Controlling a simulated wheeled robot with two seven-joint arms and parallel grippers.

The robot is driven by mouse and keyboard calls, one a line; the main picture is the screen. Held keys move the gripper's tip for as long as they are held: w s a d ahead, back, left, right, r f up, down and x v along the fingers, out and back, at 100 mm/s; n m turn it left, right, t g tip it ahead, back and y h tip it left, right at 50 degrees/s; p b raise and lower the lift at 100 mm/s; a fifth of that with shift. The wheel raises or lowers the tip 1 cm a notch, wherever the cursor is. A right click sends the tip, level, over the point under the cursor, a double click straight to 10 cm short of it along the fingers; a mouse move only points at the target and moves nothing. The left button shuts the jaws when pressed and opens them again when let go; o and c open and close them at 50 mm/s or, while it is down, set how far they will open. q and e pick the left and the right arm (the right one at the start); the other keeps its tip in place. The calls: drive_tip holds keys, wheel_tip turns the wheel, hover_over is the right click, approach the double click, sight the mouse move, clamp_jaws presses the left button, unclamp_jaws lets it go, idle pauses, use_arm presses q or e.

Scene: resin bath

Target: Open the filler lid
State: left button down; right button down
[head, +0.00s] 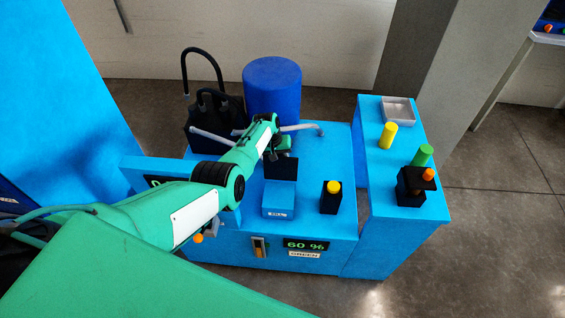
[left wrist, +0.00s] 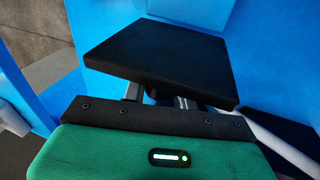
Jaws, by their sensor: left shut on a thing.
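The filler lid (head: 281,172) is a flat black plate at the back of the small blue filler box (head: 279,196), whose front carries a label that seems to read FILL. The lid looks raised from the box, though its exact angle is hard to tell. My left gripper (head: 277,150) is at the lid's far edge. In the left wrist view the black lid (left wrist: 160,58) fills the upper middle, and the left gripper (left wrist: 160,101) is shut on it. The lid hides the fingertips there. My right gripper is not in view.
A black block with a yellow button (head: 331,197) stands right of the filler box. A display reading 60 % (head: 306,245) is on the front. Yellow (head: 388,136) and green (head: 422,155) cylinders and a grey tray (head: 398,110) are on the right bench. A blue drum (head: 272,85) stands behind.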

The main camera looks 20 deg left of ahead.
use_arm(q)
drive_tip(key=shift+w+a+f+g+b, duration=0.2)
drive_tip(key=shift+w+g+b, duration=0.3)
drive_tip(key=shift+b, duration=0.6)
drive_tip(key=c, duration=1.1)
unclamp_jaws()
drive_tip(key=shift+a+r+p, duration=0.1)
drive_tip(key=shift+r+p, duration=0.35)
drive_tip(key=shift+r, duration=0.1)
drive_tip(key=p+v, duration=0.2)
drive_tip(key=v, duration=1)
drive_tip(key=shift+a+r+p, duration=0.2)
drive_tip(key=shift+r+p, duration=0.05)
drive_tip(key=shift+p, duration=0.05)
